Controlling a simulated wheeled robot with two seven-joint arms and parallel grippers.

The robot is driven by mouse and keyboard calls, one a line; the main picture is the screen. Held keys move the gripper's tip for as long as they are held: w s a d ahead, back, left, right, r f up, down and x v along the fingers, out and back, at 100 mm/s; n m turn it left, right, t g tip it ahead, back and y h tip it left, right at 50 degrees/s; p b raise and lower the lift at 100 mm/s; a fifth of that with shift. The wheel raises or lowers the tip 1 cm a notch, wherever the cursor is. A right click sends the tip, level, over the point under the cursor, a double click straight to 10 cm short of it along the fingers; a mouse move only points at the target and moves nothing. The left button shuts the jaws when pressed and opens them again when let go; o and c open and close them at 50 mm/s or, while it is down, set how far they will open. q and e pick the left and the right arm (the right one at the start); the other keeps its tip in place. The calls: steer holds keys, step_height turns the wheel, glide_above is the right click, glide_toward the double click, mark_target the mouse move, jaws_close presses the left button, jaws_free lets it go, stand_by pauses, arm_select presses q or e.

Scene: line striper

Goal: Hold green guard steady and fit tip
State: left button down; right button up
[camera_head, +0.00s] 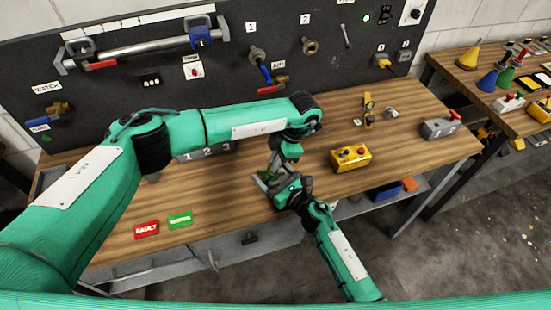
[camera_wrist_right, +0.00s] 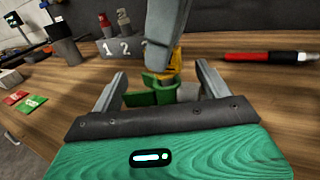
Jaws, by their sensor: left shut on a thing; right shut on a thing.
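The green guard (camera_wrist_right: 150,99) sits between the fingers of my right gripper (camera_wrist_right: 160,88) in the right wrist view. In the head view the right gripper (camera_head: 267,180) is low over the bench's front middle, with a bit of green guard (camera_head: 268,173) showing. My left gripper (camera_head: 277,163) points down from above, close to the right one. In the wrist view its grey finger (camera_wrist_right: 168,35) hides much of a yellow-orange part (camera_wrist_right: 174,72) that it is shut on, just above or inside the guard. I cannot tell whether this part is the tip or whether it touches the guard.
A numbered block (camera_head: 215,150) stands behind my left forearm. A red card (camera_head: 146,229) and green card (camera_head: 180,220) lie front left. A yellow button box (camera_head: 351,158) and grey box (camera_head: 440,127) stand right. A red-black pen (camera_wrist_right: 268,56) lies on the bench.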

arm_select(q)
steer(key=shift+f, duration=0.25)
arm_select(e)
steer(key=shift+f, duration=0.1)
arm_select(q)
steer(key=c, duration=1.5)
jaws_free()
steer(key=shift+o, duration=0.7)
steer(key=shift+o, duration=1.2)
steer(key=v, duration=0.6)
steer(key=shift+d+r, duration=0.2)
steer(key=shift+r, duration=0.2)
arm_select(e)
steer(key=o, duration=1.3)
steer(key=shift+c, duration=0.2)
